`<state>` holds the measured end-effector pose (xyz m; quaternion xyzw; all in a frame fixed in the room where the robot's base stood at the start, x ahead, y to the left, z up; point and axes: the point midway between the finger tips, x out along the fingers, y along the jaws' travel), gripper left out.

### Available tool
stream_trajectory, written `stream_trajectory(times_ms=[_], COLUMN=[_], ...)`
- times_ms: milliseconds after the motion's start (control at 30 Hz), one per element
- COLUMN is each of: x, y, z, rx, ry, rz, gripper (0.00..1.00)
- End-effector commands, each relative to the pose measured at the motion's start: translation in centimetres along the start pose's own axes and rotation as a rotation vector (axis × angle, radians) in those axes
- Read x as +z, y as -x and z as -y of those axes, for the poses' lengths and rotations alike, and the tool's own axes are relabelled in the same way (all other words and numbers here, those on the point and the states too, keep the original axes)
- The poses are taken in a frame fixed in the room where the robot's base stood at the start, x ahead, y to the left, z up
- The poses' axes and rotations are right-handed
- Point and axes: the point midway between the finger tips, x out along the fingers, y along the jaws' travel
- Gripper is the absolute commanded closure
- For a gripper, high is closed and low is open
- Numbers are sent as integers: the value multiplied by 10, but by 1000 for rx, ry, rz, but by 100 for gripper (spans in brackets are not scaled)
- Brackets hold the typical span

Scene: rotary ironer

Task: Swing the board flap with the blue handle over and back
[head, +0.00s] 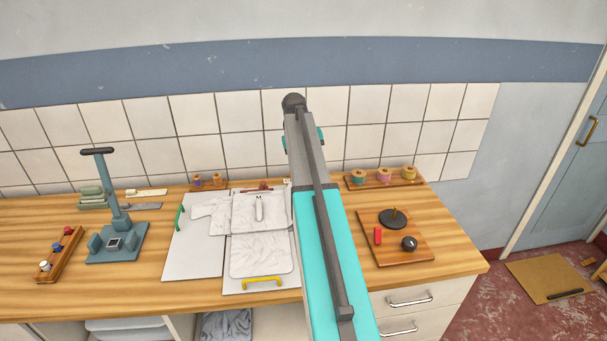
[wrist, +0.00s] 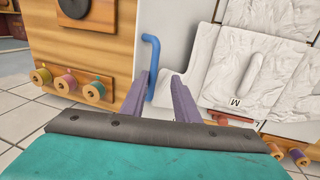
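The blue handle (wrist: 153,68) is a bent bar in the wrist view, upright in the picture on a pale board flap (wrist: 185,35). My gripper (wrist: 160,76) has two purple fingers, spread apart. The lower part of the handle shows between them, close to the left finger; I cannot tell whether they touch. A white garment (wrist: 262,60) lies on the board to the right. In the head view the folding board shows a left flap (head: 190,255) with a green handle (head: 179,218) and a front flap with a yellow handle (head: 262,281). My arm hides the blue handle and gripper there.
Right of the board is a wooden plate (head: 402,256) with a black knob and red piece. A spool rack (head: 384,183) stands behind it. A blue-grey press stand (head: 118,230) is at the left. Tiled wall closes the back.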

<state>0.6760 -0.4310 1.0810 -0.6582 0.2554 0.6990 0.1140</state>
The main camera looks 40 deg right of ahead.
Motion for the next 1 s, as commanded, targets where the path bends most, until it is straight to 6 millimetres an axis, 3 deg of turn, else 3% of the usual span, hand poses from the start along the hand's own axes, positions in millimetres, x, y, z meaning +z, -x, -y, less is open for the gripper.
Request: stream_trajectory(times_ms=[267,700,1000], x=[-1,-2,-1], y=[15,63,75], z=[-1,0,0], rx=[0,-1,-2], ry=[0,0,-1], rz=[-3,0,1], gripper=[72,72,72])
